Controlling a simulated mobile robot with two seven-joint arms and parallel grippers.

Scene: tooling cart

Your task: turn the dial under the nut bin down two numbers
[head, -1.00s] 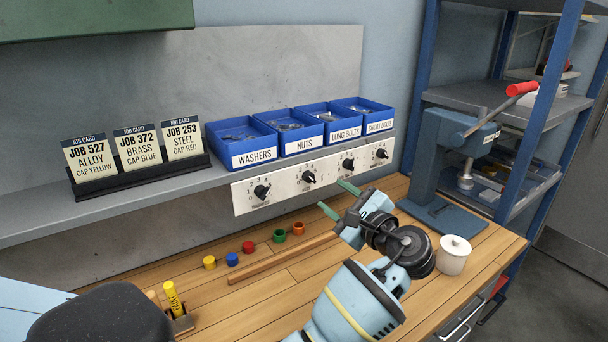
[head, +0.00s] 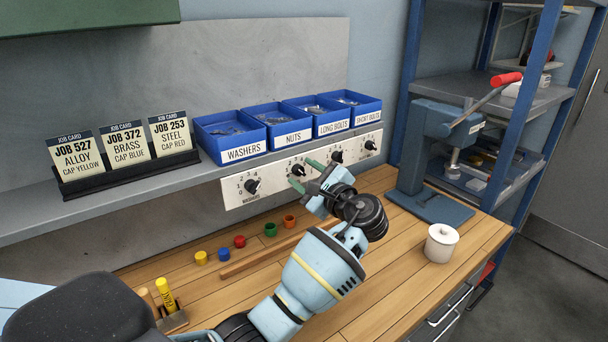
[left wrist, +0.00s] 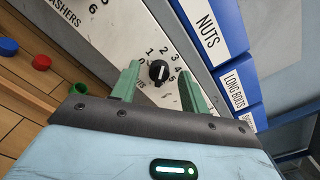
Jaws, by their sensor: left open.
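The nut bin (head: 288,132) is a blue box labelled NUTS on the shelf. Under it, the nuts dial (head: 298,170) is a black knob on a pale panel, partly hidden by my gripper in the head view. In the left wrist view the dial (left wrist: 158,70) shows with numbers around it; I cannot surely read its pointer. My left gripper (head: 304,174) is open, with green fingers. In the left wrist view its fingers (left wrist: 157,84) stand on either side of the dial, with gaps to the knob. My right gripper is not in view.
The washers dial (head: 251,187) is to the left and the long bolts dial (head: 337,157) to the right on the same panel (head: 232,203). Coloured caps (head: 239,242) lie on the bench below. A white jar (head: 441,243) and a press (head: 432,165) stand at the right.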

